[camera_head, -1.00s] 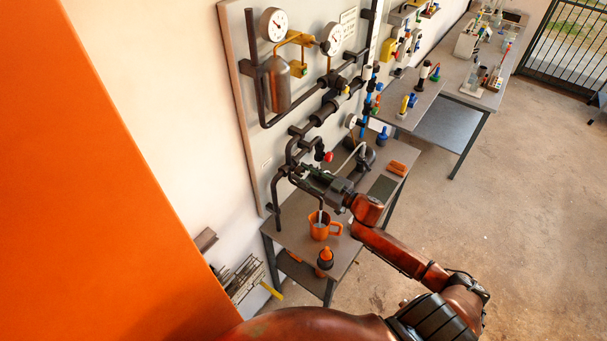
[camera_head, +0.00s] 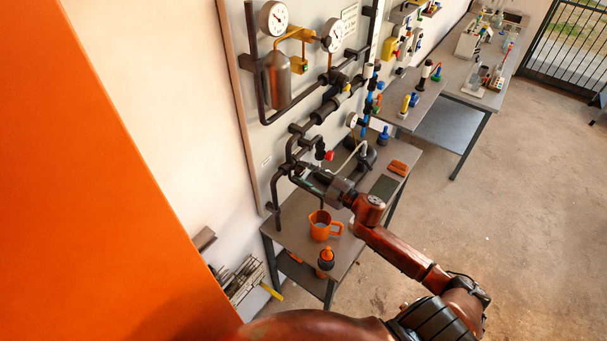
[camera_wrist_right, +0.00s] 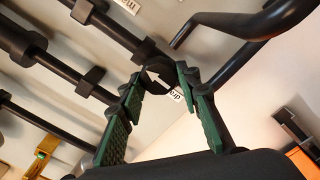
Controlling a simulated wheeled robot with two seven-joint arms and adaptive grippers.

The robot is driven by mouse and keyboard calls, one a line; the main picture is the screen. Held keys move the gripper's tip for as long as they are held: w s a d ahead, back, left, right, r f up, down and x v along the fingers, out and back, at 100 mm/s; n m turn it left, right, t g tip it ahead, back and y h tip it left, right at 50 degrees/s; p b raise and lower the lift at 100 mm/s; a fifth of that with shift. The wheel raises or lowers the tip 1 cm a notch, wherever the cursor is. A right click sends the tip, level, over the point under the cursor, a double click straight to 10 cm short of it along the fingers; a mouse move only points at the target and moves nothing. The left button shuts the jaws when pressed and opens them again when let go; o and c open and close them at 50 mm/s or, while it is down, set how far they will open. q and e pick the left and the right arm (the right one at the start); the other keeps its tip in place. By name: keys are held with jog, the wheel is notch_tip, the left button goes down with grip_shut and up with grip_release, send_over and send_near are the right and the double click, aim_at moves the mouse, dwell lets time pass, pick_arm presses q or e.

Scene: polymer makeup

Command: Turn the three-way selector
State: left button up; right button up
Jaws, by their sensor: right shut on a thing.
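The three-way selector (camera_wrist_right: 157,74) is a black round knob with a white arrow on its face, in the right wrist view. My right gripper (camera_wrist_right: 160,82) has its green-padded fingers on either side of the knob and is shut on it. In the head view my right gripper (camera_head: 300,177) reaches the lower pipework on the panel and hides the selector there. A small white label (camera_wrist_right: 176,95) with dark lettering shows beside the knob, partly covered by a finger. My left gripper is not in view.
Dark pipes (camera_head: 297,150) and a red-handled valve (camera_head: 328,156) sit close above the gripper. Gauges (camera_head: 273,18) are higher on the panel. The floor at right is clear.

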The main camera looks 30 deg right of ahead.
jog(key=shift+n, duration=0.4)
jog(key=o, duration=1.1)
jog(key=v, duration=1.2)
